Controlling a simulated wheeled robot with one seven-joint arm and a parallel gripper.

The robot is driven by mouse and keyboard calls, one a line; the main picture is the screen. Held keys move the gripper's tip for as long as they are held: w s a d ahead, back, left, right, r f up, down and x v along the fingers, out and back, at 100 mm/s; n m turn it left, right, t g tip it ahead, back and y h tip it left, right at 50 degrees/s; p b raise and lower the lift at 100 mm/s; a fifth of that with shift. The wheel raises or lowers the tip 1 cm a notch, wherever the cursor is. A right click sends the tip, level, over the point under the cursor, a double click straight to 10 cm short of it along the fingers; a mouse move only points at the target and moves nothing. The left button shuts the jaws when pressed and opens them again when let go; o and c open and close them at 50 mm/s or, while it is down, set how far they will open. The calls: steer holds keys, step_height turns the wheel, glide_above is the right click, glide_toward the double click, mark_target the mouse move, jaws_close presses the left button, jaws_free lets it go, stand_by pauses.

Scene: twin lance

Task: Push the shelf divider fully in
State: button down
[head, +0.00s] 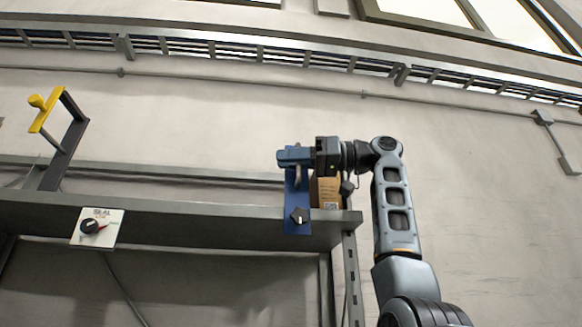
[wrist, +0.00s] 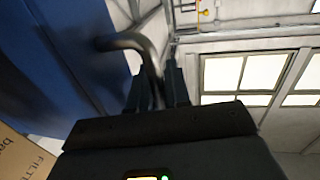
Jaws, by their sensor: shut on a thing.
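My gripper (head: 296,158) is shut on this handle, at the top of the panel in the head view. How deep the divider sits is hidden.
A cardboard box (head: 327,192) stands just right of the divider, close to my gripper. A grey shelf beam (head: 200,218) runs left, carrying a white plate with a dial (head: 97,228). A yellow-handled lever (head: 55,125) stands far left. The wall between is clear.

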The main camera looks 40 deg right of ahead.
steer(key=shift+s+d, duration=0.3)
steer(key=shift+d, duration=0.2)
steer(key=c, duration=1.5)
jaws_free()
steer(key=shift+d, duration=0.1)
steer(key=shift+o, duration=0.2)
steer(key=shift+s+d, duration=0.15)
steer(key=shift+a, duration=0.2)
steer(key=b+v, duration=0.1)
steer(key=v, duration=0.6)
steer(key=shift+s+d, duration=0.25)
steer(key=shift+d, duration=0.05)
